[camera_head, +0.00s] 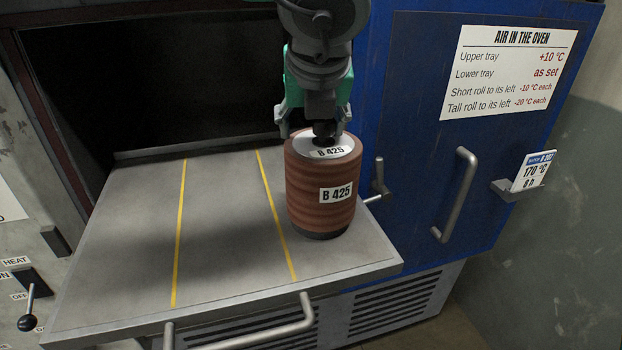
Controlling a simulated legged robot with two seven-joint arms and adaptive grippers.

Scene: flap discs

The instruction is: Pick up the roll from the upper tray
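The roll (304,190) is a reddish-brown, ribbed cylinder with a pale top and B 425 labels on its top and side. It stands upright on the grey upper tray (140,250), near the tray's right edge. My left gripper (316,122) comes down from the top of the picture, right above the roll. Its two grey fingers are spread apart, one at each side of the roll's top. A dark piece shows between them at the middle of the roll's top; I cannot tell whether it is part of the gripper or the roll. My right gripper is not in view.
Two yellow lines (181,235) run along the tray, and its left part is clear. A handle (275,335) sticks out at its front. The dark oven opening (160,80) lies behind. A blue door (415,160) with a handle (458,195) stands close at right.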

